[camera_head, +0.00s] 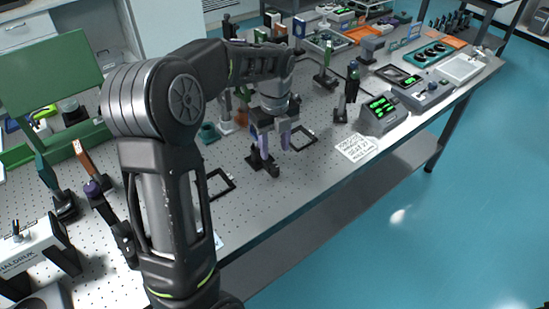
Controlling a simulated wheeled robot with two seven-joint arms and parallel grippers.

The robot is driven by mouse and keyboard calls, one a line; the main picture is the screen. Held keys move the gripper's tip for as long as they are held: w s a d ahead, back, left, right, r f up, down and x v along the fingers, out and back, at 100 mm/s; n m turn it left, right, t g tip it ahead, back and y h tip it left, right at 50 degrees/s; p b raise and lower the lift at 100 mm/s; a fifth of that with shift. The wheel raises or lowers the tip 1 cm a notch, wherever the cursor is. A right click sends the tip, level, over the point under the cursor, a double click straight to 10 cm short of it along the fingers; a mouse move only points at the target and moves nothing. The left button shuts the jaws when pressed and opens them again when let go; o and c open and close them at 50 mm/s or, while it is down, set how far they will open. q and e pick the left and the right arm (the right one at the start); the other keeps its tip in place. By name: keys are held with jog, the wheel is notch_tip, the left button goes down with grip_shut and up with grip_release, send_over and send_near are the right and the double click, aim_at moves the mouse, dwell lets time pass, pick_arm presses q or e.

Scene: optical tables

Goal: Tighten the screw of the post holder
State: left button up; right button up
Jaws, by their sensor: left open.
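My left arm comes up from the bottom left and bends over the perforated optical table (303,178). Its gripper (271,138) points down, with its two fingers spread apart. A black post holder (262,162) stands on the table right at the fingertips. The fingers appear to be on either side of it, but I cannot tell whether they touch it. Its screw is too small to make out, and its upper part is partly hidden by the gripper. My right gripper is not in view.
Black square frames (216,184) lie flat on the table beside the post holder. A white note card (357,148) and an instrument with green displays (382,112) are to the right. Other mounted posts (347,96) stand behind. The table's front edge is clear.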

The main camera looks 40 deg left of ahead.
aim_at(275, 167)
pick_arm(q)
jog(key=shift+f+p, duration=0.55)
jog(key=shift+f, duration=3.4)
grip_shut()
